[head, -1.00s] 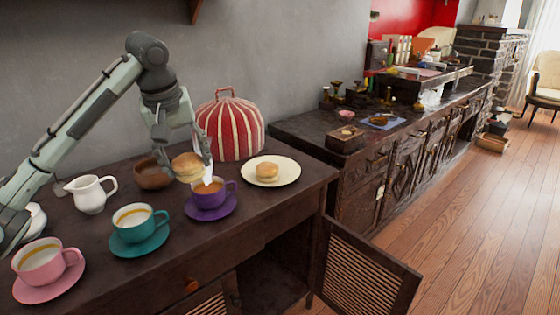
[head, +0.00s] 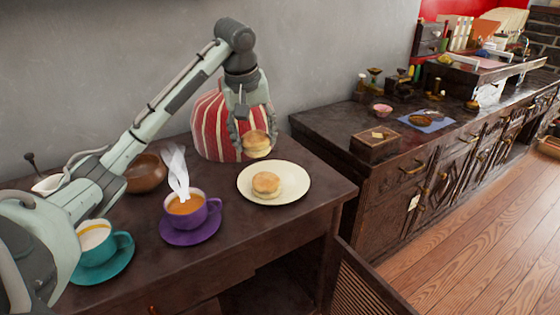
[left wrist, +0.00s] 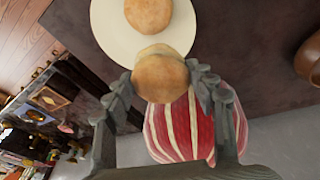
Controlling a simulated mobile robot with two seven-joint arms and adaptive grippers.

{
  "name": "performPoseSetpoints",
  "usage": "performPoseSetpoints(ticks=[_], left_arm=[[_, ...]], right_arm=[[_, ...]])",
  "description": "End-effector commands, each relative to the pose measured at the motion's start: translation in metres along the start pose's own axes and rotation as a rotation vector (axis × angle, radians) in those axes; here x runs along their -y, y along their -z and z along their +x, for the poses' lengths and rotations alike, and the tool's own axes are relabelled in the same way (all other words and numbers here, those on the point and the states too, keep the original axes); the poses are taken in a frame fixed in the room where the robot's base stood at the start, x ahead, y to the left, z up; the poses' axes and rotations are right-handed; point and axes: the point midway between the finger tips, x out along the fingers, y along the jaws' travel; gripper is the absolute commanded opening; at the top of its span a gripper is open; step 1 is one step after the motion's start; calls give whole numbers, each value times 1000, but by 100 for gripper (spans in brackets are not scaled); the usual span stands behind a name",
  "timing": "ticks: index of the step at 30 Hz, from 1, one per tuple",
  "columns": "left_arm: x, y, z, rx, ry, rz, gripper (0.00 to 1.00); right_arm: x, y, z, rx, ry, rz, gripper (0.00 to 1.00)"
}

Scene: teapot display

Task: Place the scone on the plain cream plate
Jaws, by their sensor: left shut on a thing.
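My left gripper (head: 256,138) is shut on a scone (head: 257,145) and holds it in the air at the back edge of the cream plate. In the left wrist view the held scone (left wrist: 160,78) sits between the two fingertips (left wrist: 163,84). The plain cream plate (head: 297,178) lies on the dark wooden cabinet top. Another scone (head: 266,185) rests on the plate near its middle, and it also shows in the left wrist view (left wrist: 148,14). My right gripper is not in view.
A red and white striped tea cosy (head: 212,125) stands just behind the held scone. A steaming purple cup (head: 196,212) is left of the plate. A teal cup (head: 98,243) and a brown bowl (head: 146,174) are farther left. The plate's front right is clear.

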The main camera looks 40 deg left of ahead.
Motion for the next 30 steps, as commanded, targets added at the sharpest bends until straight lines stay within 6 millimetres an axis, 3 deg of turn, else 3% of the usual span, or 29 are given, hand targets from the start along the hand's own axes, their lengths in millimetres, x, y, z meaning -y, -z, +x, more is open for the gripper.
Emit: performPoseSetpoints(ticks=[3,10,14,18,22,30], left_arm=[[-26,4,23,6,-5,-1,27],[-52,13,50,0,0,0,27],[-56,13,57,0,1,0,27],[-52,7,78,1,3,1,27],[-51,5,86,-1,1,0,27],[-50,4,92,-2,0,-1,27]], right_arm=[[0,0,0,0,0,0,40],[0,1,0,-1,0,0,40],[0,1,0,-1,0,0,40],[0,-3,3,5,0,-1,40],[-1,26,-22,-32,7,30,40],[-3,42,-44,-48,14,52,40]])
